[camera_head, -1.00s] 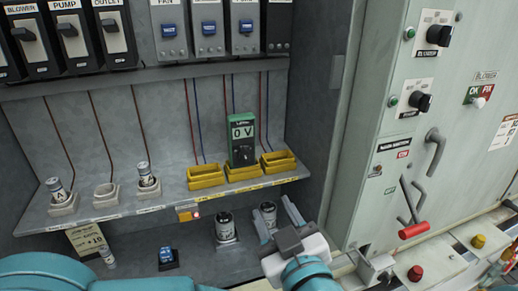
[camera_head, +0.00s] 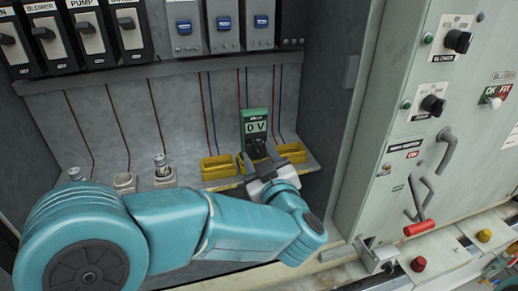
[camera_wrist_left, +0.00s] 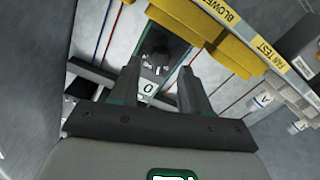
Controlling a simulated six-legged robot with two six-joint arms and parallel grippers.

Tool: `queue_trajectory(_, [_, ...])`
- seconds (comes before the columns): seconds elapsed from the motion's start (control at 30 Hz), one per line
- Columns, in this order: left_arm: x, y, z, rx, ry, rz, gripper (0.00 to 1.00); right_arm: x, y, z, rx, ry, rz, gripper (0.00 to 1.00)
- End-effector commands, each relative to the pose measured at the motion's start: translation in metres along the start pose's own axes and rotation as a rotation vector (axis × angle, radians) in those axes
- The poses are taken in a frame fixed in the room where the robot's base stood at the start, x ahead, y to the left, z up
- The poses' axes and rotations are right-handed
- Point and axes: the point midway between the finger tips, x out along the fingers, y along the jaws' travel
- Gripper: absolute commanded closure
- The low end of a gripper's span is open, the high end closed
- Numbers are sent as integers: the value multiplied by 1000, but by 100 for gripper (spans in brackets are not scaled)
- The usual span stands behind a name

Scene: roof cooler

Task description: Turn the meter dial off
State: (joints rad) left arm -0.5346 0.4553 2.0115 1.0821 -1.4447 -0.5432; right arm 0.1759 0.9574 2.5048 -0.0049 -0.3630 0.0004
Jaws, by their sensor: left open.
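The green meter (camera_head: 256,124) stands at the back of the shelf, its display reading "0 V". Its black dial (camera_head: 258,146) sits below the display, partly hidden by my gripper in the head view. In the left wrist view the dial (camera_wrist_left: 158,60) shows beyond and between the two fingers, with the meter's display (camera_wrist_left: 149,88) nearer. My left gripper (camera_head: 262,162) is open in front of the meter's lower part, and it also shows in the left wrist view (camera_wrist_left: 160,80). I cannot tell if the fingers touch the dial. My right gripper is not in view.
Yellow trays (camera_head: 218,167) stand on the shelf on both sides of the meter. White fuse holders (camera_head: 124,183) stand further left. Breakers (camera_head: 97,34) line the panel above. A grey cabinet with switches and a red-handled lever (camera_head: 420,228) stands right.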

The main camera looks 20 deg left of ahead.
Motion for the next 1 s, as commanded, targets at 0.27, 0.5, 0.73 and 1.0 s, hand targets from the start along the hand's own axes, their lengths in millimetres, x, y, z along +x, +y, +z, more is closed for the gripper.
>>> queue_trajectory(0.27, [12,0,1,0,-1,2,53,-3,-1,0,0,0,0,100])
queue_trajectory(0.5, [12,0,1,0,-1,2,86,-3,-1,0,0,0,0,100])
queue_trajectory(0.73, [11,0,1,0,-1,2,100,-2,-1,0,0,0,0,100])
queue_trajectory(1.0, [11,0,1,-7,-1,2,100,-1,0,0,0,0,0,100])
